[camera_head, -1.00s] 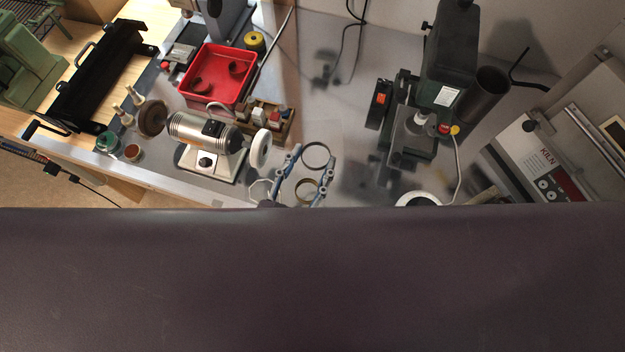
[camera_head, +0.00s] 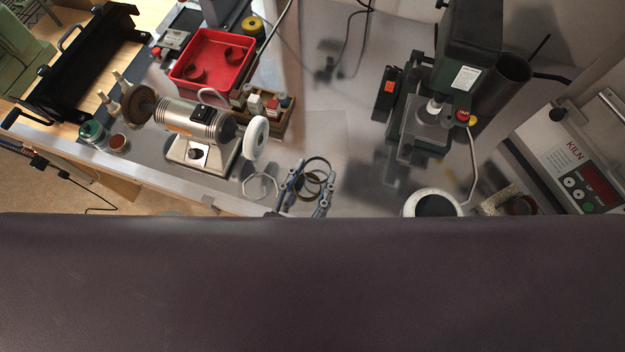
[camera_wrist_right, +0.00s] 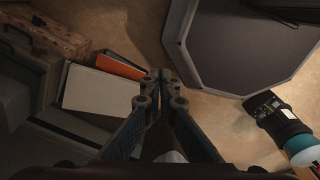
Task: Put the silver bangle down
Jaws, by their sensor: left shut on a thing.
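My left gripper (camera_head: 314,171) shows at the lower middle of the head view, over the grey bench. Its two blue-grey fingers are shut on a round, dull grey ring, which I take for the silver bangle (camera_head: 317,158). The bangle sits between the fingertips and overlaps a brassy ring (camera_head: 312,194) in the picture. I cannot tell whether the bangle touches the bench. A pale, many-sided ring (camera_head: 260,186) lies left of the gripper. My right gripper (camera_wrist_right: 161,80) shows in the right wrist view, with its fingertips together and nothing between them, above the floor.
A bench polisher (camera_head: 195,122) stands left of the gripper, and a red tray (camera_head: 212,62) lies behind it. A green drill press (camera_head: 468,55) and a kiln (camera_head: 565,150) stand at the right. Bare bench (camera_head: 335,125) lies behind the gripper.

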